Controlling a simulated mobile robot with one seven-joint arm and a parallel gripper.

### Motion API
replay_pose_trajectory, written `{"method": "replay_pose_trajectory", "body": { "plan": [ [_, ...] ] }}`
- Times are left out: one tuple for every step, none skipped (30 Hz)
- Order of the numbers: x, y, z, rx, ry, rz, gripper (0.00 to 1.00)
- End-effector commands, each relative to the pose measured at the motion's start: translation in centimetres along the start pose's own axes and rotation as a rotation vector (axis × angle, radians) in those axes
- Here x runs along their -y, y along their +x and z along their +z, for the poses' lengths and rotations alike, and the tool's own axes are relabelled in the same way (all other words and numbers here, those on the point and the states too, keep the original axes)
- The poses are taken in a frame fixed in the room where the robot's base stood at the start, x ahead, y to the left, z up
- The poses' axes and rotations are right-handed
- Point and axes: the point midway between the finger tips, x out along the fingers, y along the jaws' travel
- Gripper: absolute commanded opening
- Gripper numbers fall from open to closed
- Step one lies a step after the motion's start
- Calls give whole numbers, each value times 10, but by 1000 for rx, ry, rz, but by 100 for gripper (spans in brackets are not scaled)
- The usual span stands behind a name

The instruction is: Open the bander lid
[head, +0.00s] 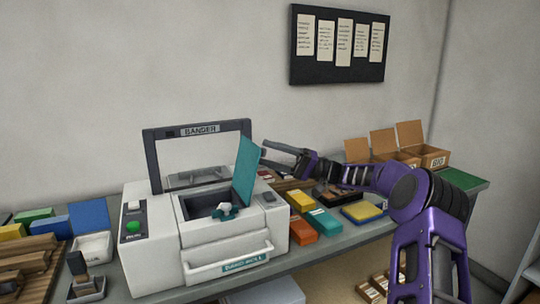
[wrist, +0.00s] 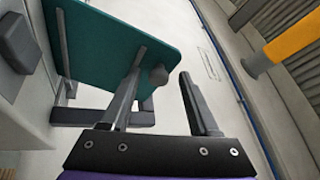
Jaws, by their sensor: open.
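The bander (head: 205,235) is a white machine on the bench in the head view, with a dark-framed clear panel labelled BANDER at its back. Its teal lid (head: 246,172) stands raised, nearly upright, at the right of the dark opening (head: 207,203). A small teal part (head: 228,210) sits by the opening. My gripper (head: 265,152) is beside the lid's upper right edge. In the wrist view the lid (wrist: 105,40) is at upper left, and my open gripper (wrist: 162,65) has its left finger overlapping it. A grey knob (wrist: 158,75) shows between the fingers; contact is unclear.
Orange and green boxes (head: 318,222) and a yellow-topped blue pad (head: 362,212) lie on the bench right of the bander. Open cardboard boxes (head: 430,156) stand at the far right. Wooden pieces and coloured blocks (head: 35,215) crowd the left.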

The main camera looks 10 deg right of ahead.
Motion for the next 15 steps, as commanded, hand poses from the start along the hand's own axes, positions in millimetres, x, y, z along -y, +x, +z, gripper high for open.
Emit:
{"method": "replay_pose_trajectory", "body": {
  "plan": [
    [0,0,0,0,0,0,62],
    [0,0,0,0,0,0,62],
    [0,-1,0,0,0,0,62],
    [0,-3,0,0,0,0,62],
    [0,-5,0,-1,0,0,62],
    [0,-9,0,-1,-1,0,62],
    [0,-12,0,-1,-1,0,62],
    [0,-17,0,-2,0,1,62],
    [-1,-24,0,-3,0,1,62],
    [-1,-30,0,-3,1,1,62],
    [0,-37,-1,-4,0,0,62],
    [0,-47,-1,-5,0,0,62],
    [-1,-54,-1,-4,1,0,62],
    [0,-62,0,-4,-1,1,62],
    [0,-72,-1,-5,-1,0,62]
  ]
}}
